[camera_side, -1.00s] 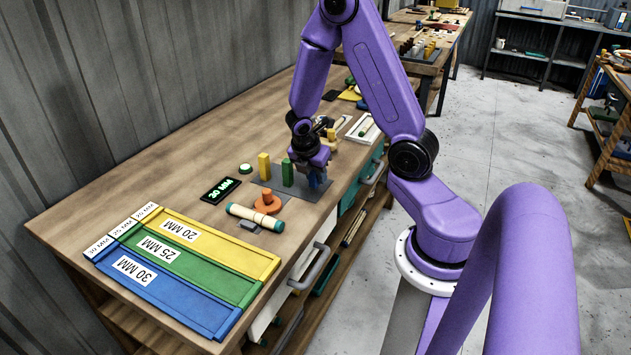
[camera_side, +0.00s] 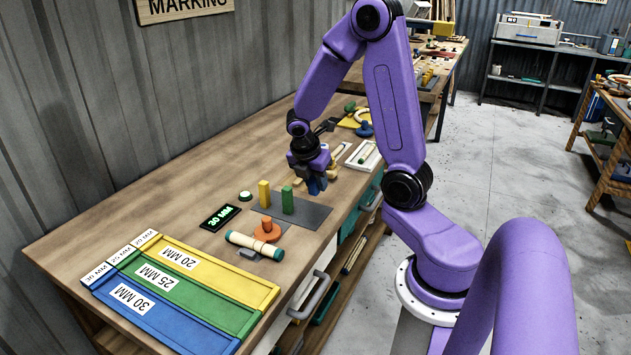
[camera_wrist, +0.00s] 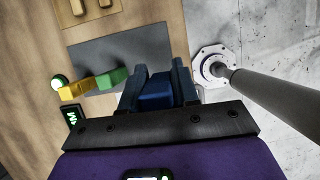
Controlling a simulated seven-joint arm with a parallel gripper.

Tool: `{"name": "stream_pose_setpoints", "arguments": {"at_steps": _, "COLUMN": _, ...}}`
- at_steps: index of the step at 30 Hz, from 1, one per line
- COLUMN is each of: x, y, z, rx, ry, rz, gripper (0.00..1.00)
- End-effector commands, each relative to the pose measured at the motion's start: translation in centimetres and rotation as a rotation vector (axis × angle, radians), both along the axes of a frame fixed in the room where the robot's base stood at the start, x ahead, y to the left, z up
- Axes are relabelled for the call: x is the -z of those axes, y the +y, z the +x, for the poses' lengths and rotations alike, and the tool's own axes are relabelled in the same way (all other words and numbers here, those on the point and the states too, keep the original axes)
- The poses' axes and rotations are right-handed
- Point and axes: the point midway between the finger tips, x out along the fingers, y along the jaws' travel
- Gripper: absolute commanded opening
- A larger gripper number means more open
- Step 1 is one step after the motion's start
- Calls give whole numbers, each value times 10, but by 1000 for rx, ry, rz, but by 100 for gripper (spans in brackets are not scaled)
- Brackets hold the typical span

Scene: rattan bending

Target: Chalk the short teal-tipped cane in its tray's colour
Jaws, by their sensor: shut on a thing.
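The short cane (camera_side: 254,245), cream with teal ends, lies near the table's front edge, to the right of the trays; the wrist view does not show it. My gripper (camera_side: 315,184) is shut on a blue chalk block (camera_wrist: 156,91) and holds it above the right end of the grey mat (camera_side: 312,214). The yellow chalk (camera_side: 264,194) and green chalk (camera_side: 287,199) stand upright on the mat. The display (camera_side: 220,217) reads 30 MM. The yellow 20 MM tray (camera_side: 222,275), green 25 MM tray (camera_side: 205,300) and blue 30 MM tray (camera_side: 185,329) lie at left.
An orange knobbed piece (camera_side: 267,231) sits between the cane and the mat. A green button (camera_side: 245,196) is behind the display. A white tray (camera_side: 363,157) and several tools lie beyond my gripper. Bare wood (camera_side: 150,205) is free behind the trays.

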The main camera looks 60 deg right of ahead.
Motion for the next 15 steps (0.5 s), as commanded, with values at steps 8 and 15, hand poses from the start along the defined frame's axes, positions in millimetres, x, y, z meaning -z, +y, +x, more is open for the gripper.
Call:
{"name": "stream_pose_setpoints", "arguments": {"at_steps": 8, "x": 0, "y": 12, "z": 13, "rx": 78, "ry": -10, "rz": 0, "gripper": 10}}
{"name": "stream_pose_setpoints", "arguments": {"at_steps": 15, "x": -1, "y": 73, "z": 55, "rx": 417, "ry": -28, "rz": 3, "gripper": 10}}
